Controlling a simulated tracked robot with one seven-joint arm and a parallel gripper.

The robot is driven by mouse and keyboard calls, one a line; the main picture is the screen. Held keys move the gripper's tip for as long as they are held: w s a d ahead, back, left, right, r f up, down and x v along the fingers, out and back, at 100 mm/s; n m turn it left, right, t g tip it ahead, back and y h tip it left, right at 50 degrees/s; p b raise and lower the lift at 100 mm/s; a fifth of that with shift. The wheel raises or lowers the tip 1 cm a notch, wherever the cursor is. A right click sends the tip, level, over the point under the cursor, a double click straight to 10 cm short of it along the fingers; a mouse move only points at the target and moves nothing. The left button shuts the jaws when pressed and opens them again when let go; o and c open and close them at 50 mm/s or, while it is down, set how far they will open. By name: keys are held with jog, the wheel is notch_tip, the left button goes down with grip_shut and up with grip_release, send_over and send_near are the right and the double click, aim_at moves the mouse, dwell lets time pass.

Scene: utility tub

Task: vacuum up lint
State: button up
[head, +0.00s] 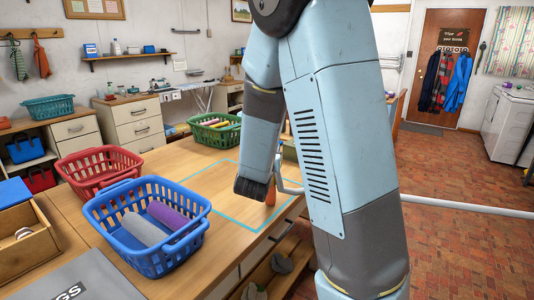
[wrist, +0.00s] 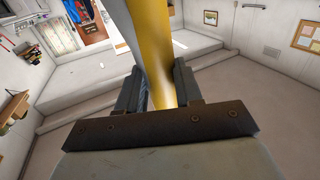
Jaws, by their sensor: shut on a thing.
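In the wrist view my gripper (wrist: 157,82) is shut on a yellow-orange tube (wrist: 158,60), which runs up and away between the two dark fingers, with a pale grey part along its left side. In the head view a small orange piece (head: 271,193) shows beside the dark end of my arm, over the right part of a cyan-outlined square (head: 208,192) on the wooden table. My fingers are hidden there. A long pale pipe (head: 465,206) extends right from behind my arm; I cannot tell whether it joins the tube. No lint can be made out.
A blue basket (head: 104,222) with grey and purple rolls stands on the table (head: 75,240) at front left. A red basket (head: 70,168) is behind it and a green basket (head: 200,137) at the back. Brick floor (head: 450,255) is open at right. White machines (head: 507,115) stand far right.

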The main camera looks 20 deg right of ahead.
jog(key=shift+w+a, duration=3.65)
jog(key=shift+w, duration=1.4)
jog(key=shift+r, duration=2.85)
